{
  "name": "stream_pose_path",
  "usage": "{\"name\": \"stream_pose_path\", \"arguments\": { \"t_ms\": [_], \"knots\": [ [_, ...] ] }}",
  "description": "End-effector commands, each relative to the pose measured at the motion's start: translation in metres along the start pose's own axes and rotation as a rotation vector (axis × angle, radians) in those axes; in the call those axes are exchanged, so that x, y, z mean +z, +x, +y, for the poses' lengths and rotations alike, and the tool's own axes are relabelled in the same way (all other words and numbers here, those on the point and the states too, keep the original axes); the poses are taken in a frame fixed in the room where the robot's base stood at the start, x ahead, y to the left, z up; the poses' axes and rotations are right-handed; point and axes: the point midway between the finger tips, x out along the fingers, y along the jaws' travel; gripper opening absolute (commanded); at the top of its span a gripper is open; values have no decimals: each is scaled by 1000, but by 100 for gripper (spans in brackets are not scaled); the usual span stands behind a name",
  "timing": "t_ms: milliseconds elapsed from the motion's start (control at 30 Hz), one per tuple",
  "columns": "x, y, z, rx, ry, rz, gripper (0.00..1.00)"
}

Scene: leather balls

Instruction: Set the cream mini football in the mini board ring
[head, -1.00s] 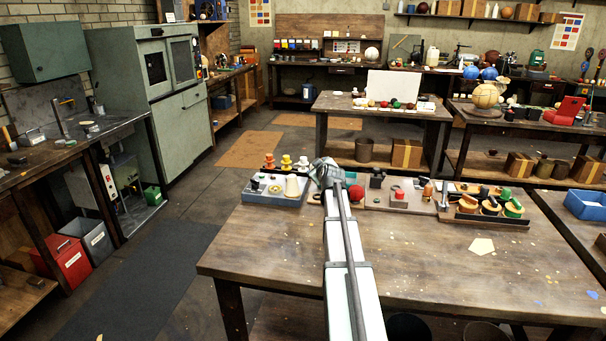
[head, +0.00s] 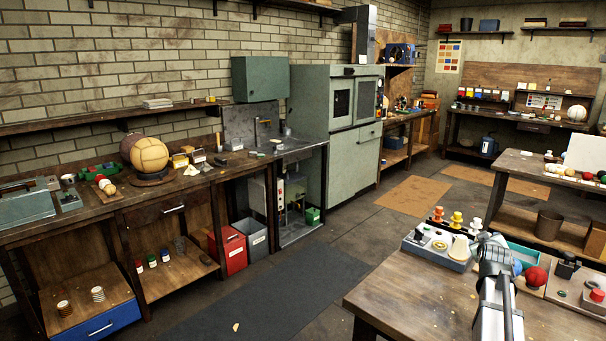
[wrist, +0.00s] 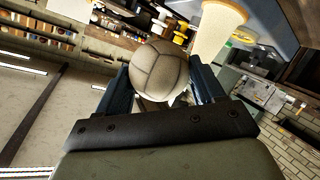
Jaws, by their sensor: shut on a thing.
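The cream mini football (wrist: 160,70), a panelled ball that looks greyish beige in shade, is between the two fingers of my gripper (wrist: 161,82) in the wrist view. The fingers are shut on its sides. In the head view my gripper (head: 489,245) is over the far edge of the near table, just right of a blue-grey tray (head: 424,256); the football is hidden there by my arm. I cannot pick out the mini board ring with certainty.
A cream cone (head: 460,247) stands on the tray, close to my gripper; it also looms in the wrist view (wrist: 218,30).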

Motion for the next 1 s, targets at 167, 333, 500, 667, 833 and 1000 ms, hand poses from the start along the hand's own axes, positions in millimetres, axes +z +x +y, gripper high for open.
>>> {"name": "stream_pose_path", "arguments": {
  "t_ms": [167, 333, 500, 667, 833, 1000],
  "knots": [
    [-32, -26, -42, -45, -18, 35, 34],
    [-70, -52, -89, -103, -43, 76, 34],
    [-106, -79, -137, -165, -68, 119, 34],
    [-138, -104, -180, -222, -92, 161, 34],
    [-172, -130, -226, -284, -117, 204, 34],
    [-198, -152, -264, -336, -139, 241, 34]
  ]
}}
